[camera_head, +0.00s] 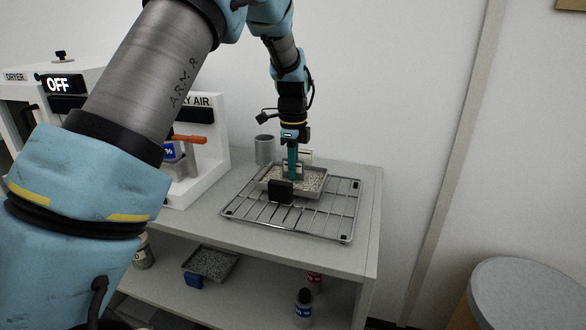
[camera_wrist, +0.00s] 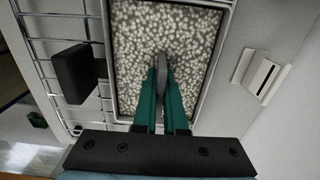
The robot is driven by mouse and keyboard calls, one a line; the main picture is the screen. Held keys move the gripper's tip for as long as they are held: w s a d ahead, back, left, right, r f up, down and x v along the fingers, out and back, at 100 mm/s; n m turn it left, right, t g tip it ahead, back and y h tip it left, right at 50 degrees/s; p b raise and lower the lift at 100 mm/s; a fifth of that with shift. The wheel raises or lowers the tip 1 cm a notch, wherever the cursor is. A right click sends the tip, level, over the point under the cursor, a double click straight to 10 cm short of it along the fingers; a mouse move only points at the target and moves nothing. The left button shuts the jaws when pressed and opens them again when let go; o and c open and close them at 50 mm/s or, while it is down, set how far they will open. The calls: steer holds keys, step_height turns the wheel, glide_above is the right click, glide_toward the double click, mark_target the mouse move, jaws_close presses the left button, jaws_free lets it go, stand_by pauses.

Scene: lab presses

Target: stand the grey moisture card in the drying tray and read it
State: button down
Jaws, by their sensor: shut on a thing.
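The drying tray (camera_head: 312,192) is a shallow metal tray of pale pellets with a black handle (camera_head: 281,192) at its front. Its rim and pellets also fill the middle of the wrist view (camera_wrist: 228,40). My gripper (camera_head: 292,177) points down over the tray. Its teal fingers (camera_wrist: 163,62) are shut on a thin grey piece, which I take as the grey moisture card (camera_wrist: 183,78), seen nearly edge-on. The fingers partly hide it. I cannot tell whether its lower edge touches the pellets, and no reading on it shows.
The tray sits on a wire rack (camera_head: 334,226) on the bench. A white slotted block (camera_wrist: 262,76) stands beside the tray. A grey cup (camera_head: 264,150) is behind. The dryer (camera_head: 58,84) reads OFF. The lower shelf holds another pellet tray (camera_head: 211,262) and bottles (camera_head: 303,308).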

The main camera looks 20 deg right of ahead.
steer(key=c, duration=1)
jaws_free()
step_height(320, 180, up, 12)
steer(key=shift+r+b, duration=0.1)
steer(key=shift+b, duration=0.55)
steer(key=a+f+n, duration=0.3)
steer(key=a+n, duration=0.4)
steer(key=a, duration=0.5)
steer(key=a+f+n, duration=0.3)
steer(key=a+n, duration=0.4)
steer(key=a, duration=0.4)
steer(key=s+a+f+n, duration=0.2)
steer(key=s+a+n, duration=0.1)
steer(key=s+a, duration=0.1)
steer(key=s+a+f+n+t, duration=0.1)
steer(key=s+a+n, duration=0.2)
steer(key=a+n, duration=0.1)
steer(key=s+a+f+n, duration=0.2)
steer(key=s+a+n, duration=0.2)
steer(key=a, duration=0.2)
steer(key=shift+s+a+f+t, duration=0.15)
steer(key=shift+s+f+t, duration=0.15)
steer(key=shift+s, duration=0.05)
steer(key=shift+r, duration=0.1)
